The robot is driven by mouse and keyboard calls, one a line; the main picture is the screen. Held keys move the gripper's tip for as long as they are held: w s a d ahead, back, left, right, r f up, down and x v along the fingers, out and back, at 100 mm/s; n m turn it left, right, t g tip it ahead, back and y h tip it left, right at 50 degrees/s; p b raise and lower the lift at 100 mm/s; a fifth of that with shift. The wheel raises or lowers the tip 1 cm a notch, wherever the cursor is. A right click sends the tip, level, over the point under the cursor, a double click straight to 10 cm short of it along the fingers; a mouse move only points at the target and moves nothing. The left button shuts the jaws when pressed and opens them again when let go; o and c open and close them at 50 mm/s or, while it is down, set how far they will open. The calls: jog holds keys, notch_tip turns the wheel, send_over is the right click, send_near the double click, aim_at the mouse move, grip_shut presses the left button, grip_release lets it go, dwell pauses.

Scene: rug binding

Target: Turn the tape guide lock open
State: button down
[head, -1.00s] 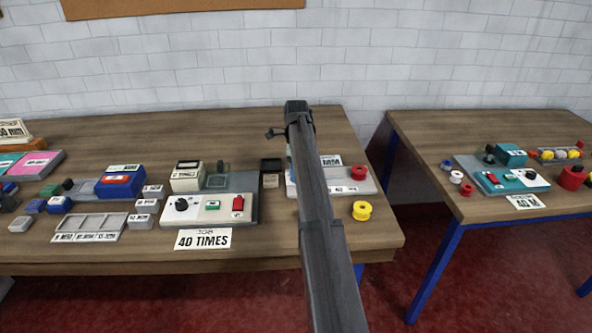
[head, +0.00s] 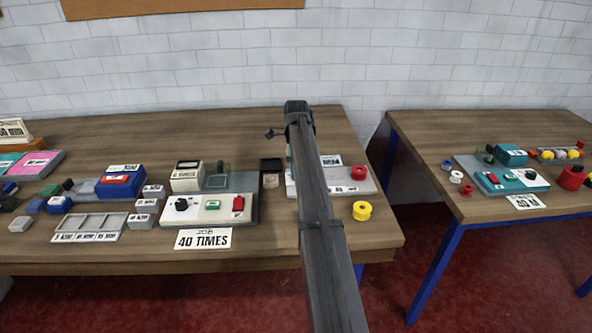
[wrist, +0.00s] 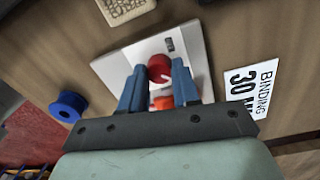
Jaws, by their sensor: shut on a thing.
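In the wrist view, a white panel (wrist: 119,67) lies tilted in the picture on a brown wooden table. A red round knob (wrist: 158,68) stands on it. My gripper (wrist: 159,67) reaches over the panel with its two blue fingers on either side of the knob, shut on it. An orange-red piece (wrist: 163,102) shows between the fingers, nearer my palm; I cannot tell what it is. A small dark mark (wrist: 170,45) is on the panel beyond the knob. I cannot tell from its look which way the knob is turned. The head view does not show my gripper.
In the wrist view, a blue spool (wrist: 68,106) lies left of the panel, a beige block (wrist: 124,8) beyond it, and a "BINDING 30" sign (wrist: 250,88) to the right. In the head view, a machine (head: 210,210) and yellow spool (head: 362,211) stand near my arm.

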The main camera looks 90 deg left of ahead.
jog(key=n, duration=1.4)
jog(key=shift+s+n, duration=0.1)
jog(key=shift+n, duration=1.8)
jog(key=c, duration=0.8)
grip_release()
jog(key=shift+r, duration=0.1)
jog(key=r, duration=1.3)
jog(key=shift+s+a+r, duration=0.1)
jog(key=shift+s+r, duration=0.2)
jog(key=shift+r, duration=0.05)
